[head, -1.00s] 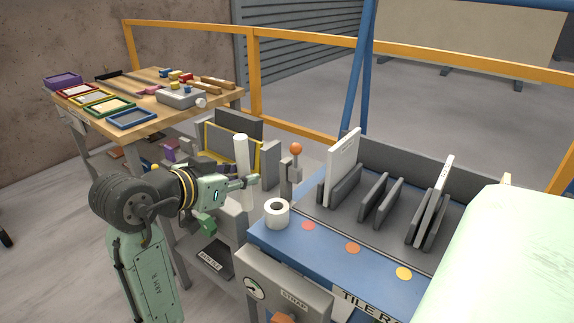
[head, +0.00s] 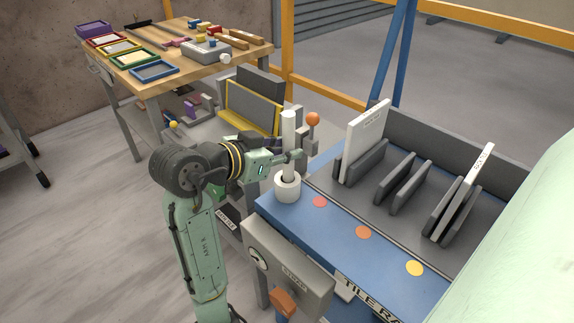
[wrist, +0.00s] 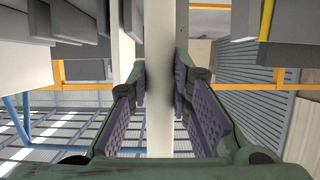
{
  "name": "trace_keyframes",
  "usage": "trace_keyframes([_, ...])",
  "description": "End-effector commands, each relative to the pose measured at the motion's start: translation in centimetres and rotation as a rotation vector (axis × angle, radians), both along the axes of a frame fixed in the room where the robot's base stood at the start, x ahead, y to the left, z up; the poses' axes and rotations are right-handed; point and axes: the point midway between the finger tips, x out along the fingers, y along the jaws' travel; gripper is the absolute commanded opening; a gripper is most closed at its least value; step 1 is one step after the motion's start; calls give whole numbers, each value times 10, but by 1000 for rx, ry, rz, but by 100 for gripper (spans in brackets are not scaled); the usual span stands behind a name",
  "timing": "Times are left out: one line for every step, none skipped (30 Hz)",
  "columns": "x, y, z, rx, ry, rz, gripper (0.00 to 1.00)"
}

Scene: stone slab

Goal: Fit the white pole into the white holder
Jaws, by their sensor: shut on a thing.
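The white pole (head: 289,135) stands upright in the head view. My gripper (head: 296,156) is shut on it, about midway up. In the wrist view the white pole (wrist: 159,75) runs between the two finger pads of my gripper (wrist: 158,85). The white holder (head: 287,189) is a short ring at the left corner of the blue rack bench. The pole's lower end overlaps the holder's opening in the head view. Its tip is hidden, so I cannot tell how deep it sits.
The blue bench (head: 335,228) carries coloured dots and grey slots with white tiles (head: 365,140). An orange-knobbed lever (head: 312,120) stands just behind the pole. A wooden table (head: 150,50) with trays is at the back left. A grey box (head: 285,265) is on the bench front.

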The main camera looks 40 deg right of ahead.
Motion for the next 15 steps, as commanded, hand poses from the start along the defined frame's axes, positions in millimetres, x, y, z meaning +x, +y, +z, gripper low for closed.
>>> trace_keyframes([0, 0, -2, -2, 1, 0, 0])
trace_keyframes([0, 0, -5, -2, 2, 1, 0])
trace_keyframes([0, 0, -10, -1, 2, 1, 0])
trace_keyframes([0, 0, -14, 0, 2, 0, 0])
trace_keyframes([-1, 0, -18, 0, 4, 1, 0])
trace_keyframes([-1, 0, -24, 0, 4, -1, 0])
trace_keyframes([-1, 0, -29, 0, 4, 0, 0])
trace_keyframes([-1, 0, -33, -1, 3, 0, 0])
trace_keyframes([-1, 0, -37, -1, 3, 0, 0])
trace_keyframes([0, 0, -40, -1, 2, 1, 0])
trace_keyframes([0, 0, -42, -1, 1, 0, 0])
trace_keyframes([0, 0, -44, -1, -1, 1, 0])
trace_keyframes([0, 0, -44, -1, -1, 1, 0])
trace_keyframes([0, 0, -44, -2, -2, 0, 0])
trace_keyframes([0, 0, -44, -2, -2, 0, 0])
